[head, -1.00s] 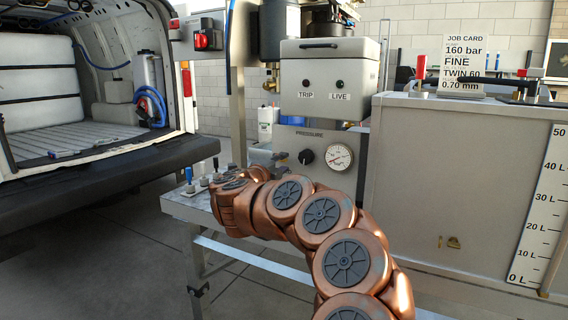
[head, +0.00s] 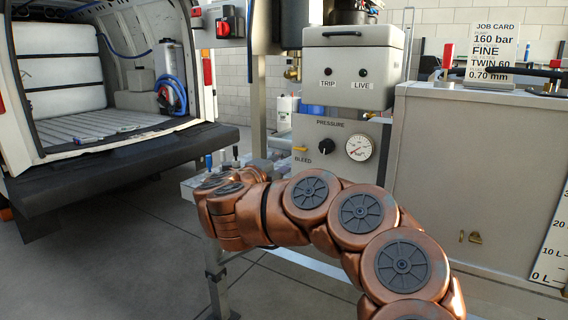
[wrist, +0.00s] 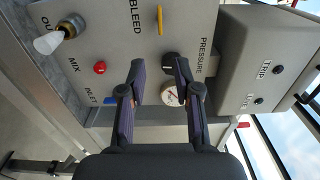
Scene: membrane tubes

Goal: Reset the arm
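My arm (head: 362,212) is copper-coloured with grey round joint caps and reaches left in front of the panel in the head view. My gripper (wrist: 160,64) shows in the wrist view with two dark fingers apart and nothing between them. Beyond the fingers is the grey control panel (wrist: 190,25). The black pressure knob (wrist: 170,60) and gauge (wrist: 172,95) appear between or just beside the fingers. The yellow bleed lever (wrist: 159,19) is above them. I cannot tell whether the fingers touch anything.
A red knob (wrist: 99,67) and a brass fitting with a white end (wrist: 58,37) are left of the fingers. The TRIP and LIVE box (head: 352,68) overhangs the panel. A large grey tank (head: 480,170) stands right. Open floor (head: 130,250) lies left, before the van (head: 110,150).

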